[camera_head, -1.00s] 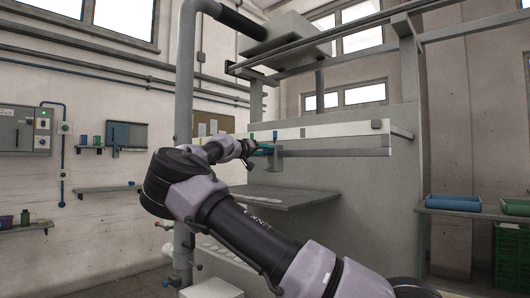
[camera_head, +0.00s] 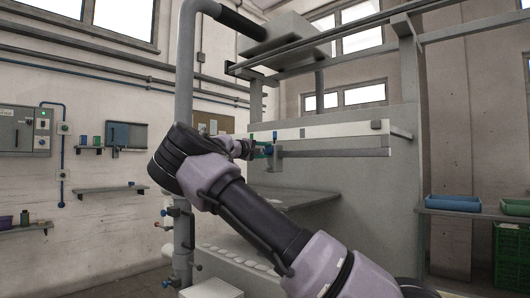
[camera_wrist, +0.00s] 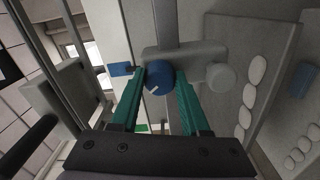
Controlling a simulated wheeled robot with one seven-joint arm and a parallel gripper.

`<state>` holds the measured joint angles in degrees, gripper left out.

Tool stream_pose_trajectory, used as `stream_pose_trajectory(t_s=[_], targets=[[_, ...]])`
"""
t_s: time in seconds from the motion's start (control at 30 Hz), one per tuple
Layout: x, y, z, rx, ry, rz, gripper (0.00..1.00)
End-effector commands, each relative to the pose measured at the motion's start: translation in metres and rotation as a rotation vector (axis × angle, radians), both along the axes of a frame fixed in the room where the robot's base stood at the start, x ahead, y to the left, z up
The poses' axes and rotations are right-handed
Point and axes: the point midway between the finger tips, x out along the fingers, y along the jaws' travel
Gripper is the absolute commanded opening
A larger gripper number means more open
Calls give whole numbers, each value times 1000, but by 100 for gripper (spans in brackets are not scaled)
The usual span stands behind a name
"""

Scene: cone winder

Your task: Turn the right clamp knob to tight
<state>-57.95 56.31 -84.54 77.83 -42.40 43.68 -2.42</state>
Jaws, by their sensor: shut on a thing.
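A round blue knob (camera_wrist: 160,74) with a short white mark sits on a grey clamp block (camera_wrist: 190,58) in the wrist view. The mark points down and to the left there. My gripper (camera_wrist: 160,78) has its two green fingers on either side of the knob, shut on it. In the head view my gripper (camera_head: 268,150) is at the grey clamp bracket (camera_head: 278,163) on the white rail, and the knob is mostly hidden by the fingers and wrist.
The long white rail (camera_head: 335,129) has a grey bar (camera_head: 340,153) below it. A grey shelf (camera_head: 300,198) lies under the clamp. In the wrist view a grey round part (camera_wrist: 221,77) and a small blue tab (camera_wrist: 121,69) are close to the fingers.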

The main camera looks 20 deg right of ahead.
Motion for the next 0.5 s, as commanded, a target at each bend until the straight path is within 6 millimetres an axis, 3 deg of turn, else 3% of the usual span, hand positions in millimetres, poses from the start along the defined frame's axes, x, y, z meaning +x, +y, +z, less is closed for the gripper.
stream_pose_trajectory(t_s=[0.5], targets=[[0,0,-1,-34,53,0,0]])
